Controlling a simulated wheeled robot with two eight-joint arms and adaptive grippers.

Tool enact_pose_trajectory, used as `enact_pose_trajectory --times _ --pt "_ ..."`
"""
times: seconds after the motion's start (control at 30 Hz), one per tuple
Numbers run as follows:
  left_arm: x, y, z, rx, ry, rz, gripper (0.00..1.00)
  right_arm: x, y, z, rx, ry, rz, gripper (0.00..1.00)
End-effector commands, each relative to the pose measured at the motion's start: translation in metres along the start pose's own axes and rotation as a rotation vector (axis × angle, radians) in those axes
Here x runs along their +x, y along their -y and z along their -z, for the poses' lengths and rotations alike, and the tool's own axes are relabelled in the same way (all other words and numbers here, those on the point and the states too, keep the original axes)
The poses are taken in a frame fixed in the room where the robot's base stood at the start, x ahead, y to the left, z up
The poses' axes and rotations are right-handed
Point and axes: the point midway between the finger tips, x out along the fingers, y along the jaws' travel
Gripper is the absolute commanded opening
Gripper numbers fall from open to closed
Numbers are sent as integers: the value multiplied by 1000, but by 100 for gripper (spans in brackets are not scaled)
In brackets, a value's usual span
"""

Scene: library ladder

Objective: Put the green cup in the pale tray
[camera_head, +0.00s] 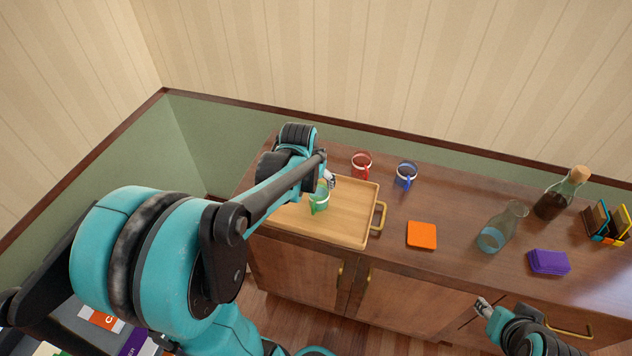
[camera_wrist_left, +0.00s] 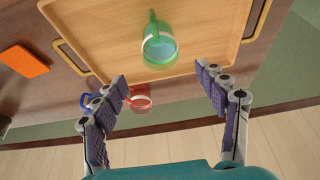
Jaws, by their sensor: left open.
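The green cup (camera_head: 318,203) stands upright in the pale wooden tray (camera_head: 349,226), near its middle. It also shows in the left wrist view (camera_wrist_left: 158,47), with the bare tray floor (camera_wrist_left: 205,25) around it. My left gripper (camera_head: 328,178) is just behind the cup, over the tray. In the wrist view its two fingers (camera_wrist_left: 161,82) are spread wide and hold nothing, with the cup apart from them. My right gripper (camera_head: 482,306) is in front of the cabinet at the lower right; its finger gap is too small to make out.
A red cup (camera_head: 361,166) and a blue cup (camera_head: 405,178) stand behind and right of the tray. An orange square (camera_head: 421,235), a glass flask (camera_head: 499,230), a purple stack (camera_head: 548,262) and a corked bottle (camera_head: 560,195) occupy the right side. The cabinet top between them is clear.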

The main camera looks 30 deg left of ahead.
Motion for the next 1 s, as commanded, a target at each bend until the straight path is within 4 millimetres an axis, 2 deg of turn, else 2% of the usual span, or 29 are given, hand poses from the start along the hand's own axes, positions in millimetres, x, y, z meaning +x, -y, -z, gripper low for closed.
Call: enact_pose_trajectory --times 0.13,0.23,0.4,0.5,0.7,0.8,1.0 --pt "-18 -11 -7 16 -14 -6 72 -2 0 1 0 0 0 40" --pt "-40 -31 -23 46 -43 -17 72 -1 0 1 0 0 0 40" --pt "-82 -70 -67 115 -117 -51 72 -1 0 1 0 0 0 40" --pt "-98 -87 -94 151 -157 -73 72 -1 0 1 0 0 0 40" --pt "-110 -105 -131 198 -213 -106 72 -1 0 1 0 0 0 40" --pt "-112 -108 -139 206 -224 -114 72 -1 0 1 0 0 0 40" --pt "-112 -108 -140 207 -228 -116 72 -1 0 1 0 0 0 40"
